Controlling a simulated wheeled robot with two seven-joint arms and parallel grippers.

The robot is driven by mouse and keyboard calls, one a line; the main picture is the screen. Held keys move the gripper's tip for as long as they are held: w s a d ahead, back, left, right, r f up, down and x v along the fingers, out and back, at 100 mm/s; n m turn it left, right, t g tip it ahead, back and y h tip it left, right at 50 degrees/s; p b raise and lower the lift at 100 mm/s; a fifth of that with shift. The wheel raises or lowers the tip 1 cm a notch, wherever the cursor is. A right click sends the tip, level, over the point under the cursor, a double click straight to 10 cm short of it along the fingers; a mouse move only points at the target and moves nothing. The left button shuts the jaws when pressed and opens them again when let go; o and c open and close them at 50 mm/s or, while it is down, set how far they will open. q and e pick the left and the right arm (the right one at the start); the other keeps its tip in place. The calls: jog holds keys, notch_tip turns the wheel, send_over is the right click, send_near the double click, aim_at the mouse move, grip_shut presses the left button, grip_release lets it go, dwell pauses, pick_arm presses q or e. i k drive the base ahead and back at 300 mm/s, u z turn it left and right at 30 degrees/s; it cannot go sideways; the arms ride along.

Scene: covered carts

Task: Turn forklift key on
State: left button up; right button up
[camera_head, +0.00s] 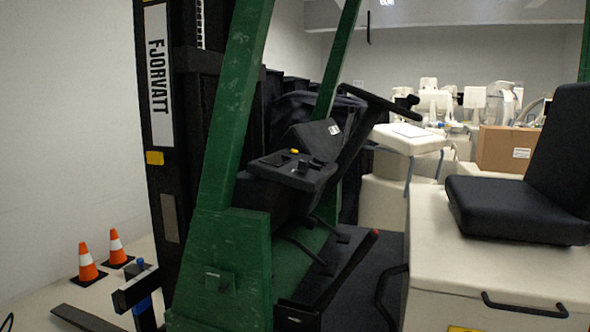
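A forklift with a green frame (228,130) and a black mast stands in front of me. Its black dashboard panel (285,172) sits beside the steering column, below the steering wheel (378,98). A small yellow piece (294,151) and a few small dark controls show on the panel. I cannot tell which of these, if any, is the key, nor how the key is turned. Neither of my grippers can be made out in this view.
The black seat (518,200) stands on a white body (450,255) at the right. A lever with a red tip (375,233) rises beside the footwell. Two orange cones (87,262) stand on the floor at the left. A cardboard box (503,149) is behind.

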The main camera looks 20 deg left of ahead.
aim_at(304, 167)
jog(key=u, duration=0.55)
jog(key=k, duration=0.65)
jog(key=u, duration=0.85)
jog(key=i, duration=1.25)
jog(key=z, duration=0.85)
